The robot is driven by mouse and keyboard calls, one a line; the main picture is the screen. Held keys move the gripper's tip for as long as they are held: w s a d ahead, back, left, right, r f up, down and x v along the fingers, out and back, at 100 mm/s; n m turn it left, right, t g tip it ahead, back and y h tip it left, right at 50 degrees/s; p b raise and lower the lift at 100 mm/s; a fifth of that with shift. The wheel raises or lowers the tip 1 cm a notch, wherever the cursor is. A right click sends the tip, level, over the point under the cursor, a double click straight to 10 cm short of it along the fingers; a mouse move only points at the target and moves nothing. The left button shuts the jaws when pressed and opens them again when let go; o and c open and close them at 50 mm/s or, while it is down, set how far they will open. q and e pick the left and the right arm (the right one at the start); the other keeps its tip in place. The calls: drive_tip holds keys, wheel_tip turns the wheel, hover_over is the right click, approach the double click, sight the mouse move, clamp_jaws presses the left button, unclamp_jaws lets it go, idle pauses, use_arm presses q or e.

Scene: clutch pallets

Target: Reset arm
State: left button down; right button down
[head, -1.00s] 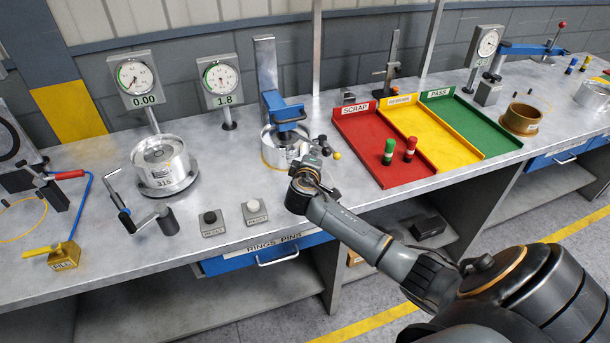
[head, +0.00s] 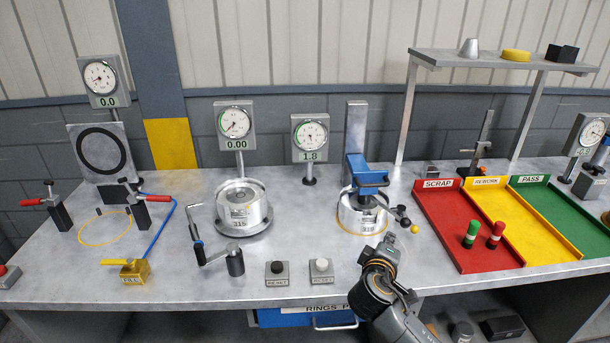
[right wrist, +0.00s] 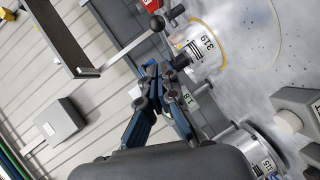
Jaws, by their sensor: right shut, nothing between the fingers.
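My right gripper (head: 384,246) is in front of the blue press near the bench's front edge, with its arm coming up from the bottom. In the right wrist view its fingers (right wrist: 160,76) are together with nothing between them. Beyond them is the metal cylinder marked 319 (right wrist: 205,48), which sits under the blue press (head: 365,172) in the head view, with a yellow ring at its base (head: 362,228). My left gripper does not show.
Two push-button boxes (head: 277,273) (head: 321,271) stand left of my right gripper. Another metal cylinder (head: 243,207) and a crank (head: 233,262) are further left. Red (head: 440,221), yellow (head: 549,248) and green (head: 572,222) trays lie to the right. A raised shelf (head: 445,57) stands behind them.

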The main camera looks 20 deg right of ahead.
drive_tip(key=s+a+f+m+g+y, duration=0.2)
drive_tip(key=s+a+f+g+y, duration=0.3)
drive_tip(key=s+a+f, duration=0.65)
drive_tip(key=s+a+f+m+g+y, duration=0.1)
drive_tip(key=s+a+y, duration=0.25)
drive_tip(key=s, duration=0.45)
drive_tip(key=s+a+f+m+g+y, duration=0.15)
drive_tip(key=s+a, duration=0.25)
drive_tip(key=s, duration=0.4)
wheel_tip(320, 180, down, 27)
drive_tip(key=s+g+b, duration=0.1)
drive_tip(key=s+b, duration=0.1)
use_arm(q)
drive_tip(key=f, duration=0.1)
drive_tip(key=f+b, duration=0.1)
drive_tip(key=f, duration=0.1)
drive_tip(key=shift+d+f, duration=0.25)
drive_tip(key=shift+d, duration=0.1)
use_arm(e)
drive_tip(key=s+d+f+g, duration=0.1)
drive_tip(key=s+d+f, duration=0.1)
drive_tip(key=s+f, duration=1.5)
drive_tip(key=shift+d+f+n, duration=0.3)
drive_tip(key=shift+f+n, duration=0.05)
drive_tip(key=shift+f, duration=0.55)
